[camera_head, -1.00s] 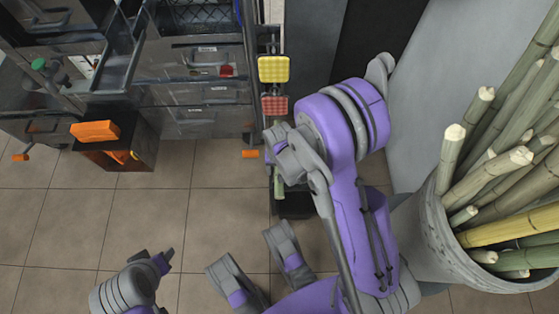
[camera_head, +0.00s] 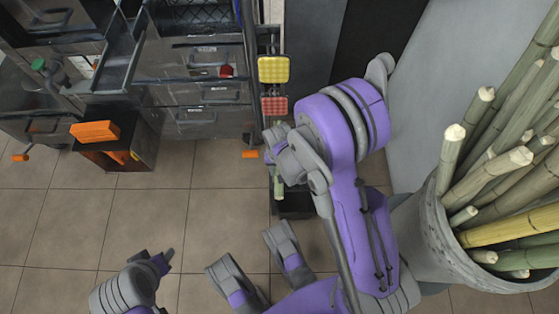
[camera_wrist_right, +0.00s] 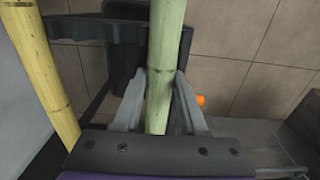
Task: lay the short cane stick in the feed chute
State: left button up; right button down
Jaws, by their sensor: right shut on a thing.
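The short cane stick (camera_wrist_right: 160,105) is pale green and sits between the two grey fingers of my right gripper (camera_wrist_right: 161,102) in the right wrist view. My right gripper is shut on it. In the head view a short end of the stick (camera_head: 278,187) shows below my right wrist, and the rest is hidden by the arm. A dark metal trough (camera_head: 118,62), which looks like the feed chute, is at the upper left, well apart from the stick. My left gripper (camera_head: 164,262) is at the bottom left, away from everything; its jaw opening is unclear.
A grey bucket (camera_head: 432,235) of several tall canes stands at the right. A yellow cane (camera_wrist_right: 42,70) is left of the held stick in the wrist view. The grey machine with drawers (camera_head: 205,95) fills the upper left. An orange-topped box (camera_head: 97,131) stands before it. Tiled floor (camera_head: 150,215) is clear.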

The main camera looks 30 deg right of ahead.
aim_at(279, 196)
jog(key=shift+r, duration=0.1)
jog(key=shift+r+p, duration=1.05)
jog(key=shift+r, duration=0.15)
jog(key=shift+s+a+r, duration=0.35)
jog(key=shift+s+a, duration=0.45)
jog(key=shift+s, duration=0.45)
jog(key=shift+s+a+r, duration=0.3)
jog(key=shift+s+a, duration=0.45)
jog(key=shift+s, duration=0.55)
jog(key=shift+s+a+r, duration=0.35)
jog(key=shift+s+a, duration=0.45)
jog(key=shift+s, duration=0.45)
notch_tip(279, 196, up, 8)
jog(key=p, duration=0.6)
